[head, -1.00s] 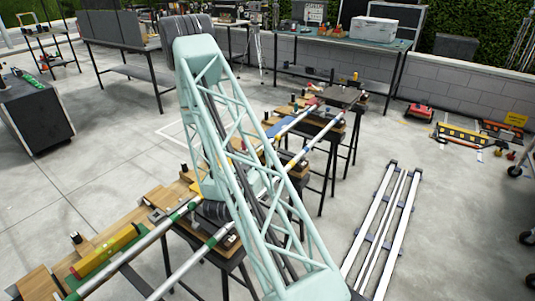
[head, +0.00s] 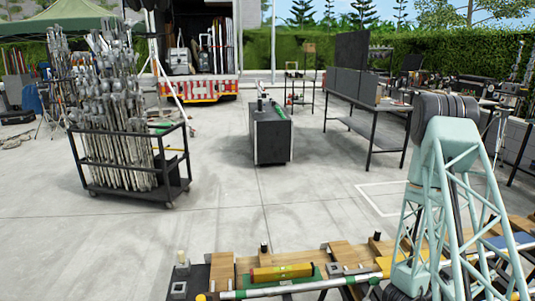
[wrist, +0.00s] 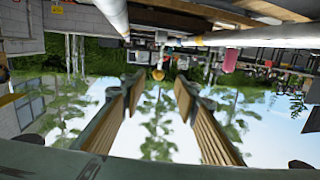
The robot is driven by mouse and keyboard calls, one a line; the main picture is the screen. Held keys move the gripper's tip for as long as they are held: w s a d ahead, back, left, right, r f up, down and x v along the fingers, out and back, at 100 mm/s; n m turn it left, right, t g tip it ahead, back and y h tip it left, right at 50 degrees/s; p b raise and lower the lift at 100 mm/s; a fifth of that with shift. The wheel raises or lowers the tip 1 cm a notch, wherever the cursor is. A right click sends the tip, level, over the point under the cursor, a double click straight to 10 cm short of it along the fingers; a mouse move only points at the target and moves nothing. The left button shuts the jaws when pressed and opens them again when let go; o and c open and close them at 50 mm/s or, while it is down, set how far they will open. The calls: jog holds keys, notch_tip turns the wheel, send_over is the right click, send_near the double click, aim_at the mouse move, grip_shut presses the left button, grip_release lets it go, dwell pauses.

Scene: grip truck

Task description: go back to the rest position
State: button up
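My gripper (wrist: 160,88) shows in the wrist view with its two ribbed fingers apart and nothing between them. That view is upside down, with sky and trees low in the picture and the rails at the top. In the head view my pale green lattice arm (head: 448,200) stands at the right, beside the workbench; the gripper itself is not seen there. A silver pipe rail (head: 300,288) runs along the wooden blocks (head: 220,270) of the bench. A yellow spirit level (head: 282,272) lies on the bench.
A black cart (head: 130,185) full of metal stands is at the left. A dark cabinet (head: 272,138) stands mid-floor, and a table (head: 355,128) is behind the arm. An open truck (head: 200,60) is at the back. The concrete floor (head: 240,215) between is clear.

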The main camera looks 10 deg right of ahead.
jog(key=w+a+r+n+t+y, duration=0.1)
jog(key=w+a+r+t+y, duration=0.1)
jog(key=w+a+r+y, duration=0.4)
jog(key=w+a+r+n+t+y, duration=0.1)
jog(key=w+a+r+t, duration=0.15)
jog(key=w+a, duration=0.55)
jog(key=a+r+n+y, duration=0.2)
jog(key=a+r, duration=0.2)
jog(key=a, duration=0.3)
jog(key=s+a+r+n+y, duration=0.1)
jog(key=a+r+y, duration=0.1)
jog(key=a+r, duration=0.35)
jog(key=a+r+n+y, duration=0.2)
jog(key=a+r, duration=0.1)
jog(key=a, duration=0.6)
jog(key=s+a+r+n+g+y, duration=0.1)
jog(key=s+a+r+n+y, duration=0.1)
jog(key=s+a+r, duration=0.35)
jog(key=s+a+r+n+y, duration=0.2)
jog(key=s+a+r, duration=0.1)
jog(key=s+a, duration=0.55)
jog(key=s+a+r+n+g, duration=0.1)
jog(key=s+r+n, duration=0.1)
jog(key=s, duration=1.1)
jog(key=s+a+r+n+g, duration=0.1)
jog(key=s+a+n+g, duration=0.1)
jog(key=s, duration=1)
jog(key=shift+s+r+n+p, duration=0.3)
jog(key=shift+s+r+p, duration=0.05)
jog(key=shift+a, duration=0.1)
